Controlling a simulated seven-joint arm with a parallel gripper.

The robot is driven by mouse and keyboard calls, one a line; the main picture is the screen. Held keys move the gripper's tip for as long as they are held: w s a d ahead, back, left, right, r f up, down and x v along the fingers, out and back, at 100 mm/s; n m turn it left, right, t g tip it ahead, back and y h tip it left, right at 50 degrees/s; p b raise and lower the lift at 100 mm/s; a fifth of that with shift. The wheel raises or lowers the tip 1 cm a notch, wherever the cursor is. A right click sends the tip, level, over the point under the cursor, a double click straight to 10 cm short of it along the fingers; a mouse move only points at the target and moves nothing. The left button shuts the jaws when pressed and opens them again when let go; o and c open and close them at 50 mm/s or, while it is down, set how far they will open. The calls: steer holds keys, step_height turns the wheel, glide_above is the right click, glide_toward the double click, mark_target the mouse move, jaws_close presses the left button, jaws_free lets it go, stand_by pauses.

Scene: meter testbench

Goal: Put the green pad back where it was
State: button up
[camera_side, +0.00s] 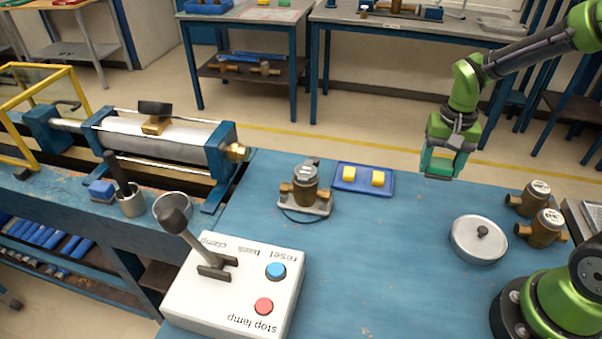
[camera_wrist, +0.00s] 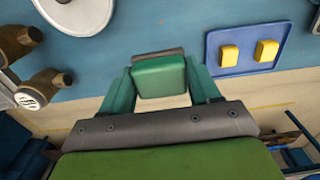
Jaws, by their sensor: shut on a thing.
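The green pad (camera_wrist: 160,77) is between the two teal fingers of my gripper (camera_side: 440,167) in the wrist view. My gripper is shut on it. In the side view the gripper hangs in the air near the far edge of the blue table, right of a blue tray (camera_side: 363,177). In that view the pad is hard to tell apart from the teal fingers. The tray also shows in the wrist view (camera_wrist: 247,42), at the upper right. It holds two yellow pads (camera_side: 349,174) and has bare room around them.
A brass meter (camera_side: 305,188) stands left of the tray. A round metal lid (camera_side: 478,241) lies in front of my gripper, with two more brass meters (camera_side: 547,229) to its right. A white control box (camera_side: 234,290) with a lever stands at the front left. The table's middle is clear.

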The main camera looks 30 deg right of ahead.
mark_target(425, 204)
step_height(425, 204, down, 10)
steer(key=shift+a+r, duration=0.1)
steer(key=shift+r, duration=0.15)
steer(key=shift+s+f, duration=0.1)
steer(key=o, duration=1)
step_height(425, 204, up, 12)
steer(key=shift+r, duration=0.2)
steer(key=s+a+r+n+t, duration=0.1)
steer(key=s+a+r+t, duration=0.1)
steer(key=s+r, duration=0.1)
steer(key=s+a+r+n+t+y, duration=0.1)
steer(key=s+a+r+n+t, duration=0.1)
steer(key=r, duration=0.3)
steer(key=s+a+r+n+t+y, duration=0.1)
steer(key=s+a+r+n+t, duration=0.1)
steer(key=s+a+r+t, duration=0.1)
steer(key=shift+s+a+r, duration=0.45)
steer(key=shift+s+a, duration=0.1)
steer(key=shift+a, duration=0.1)
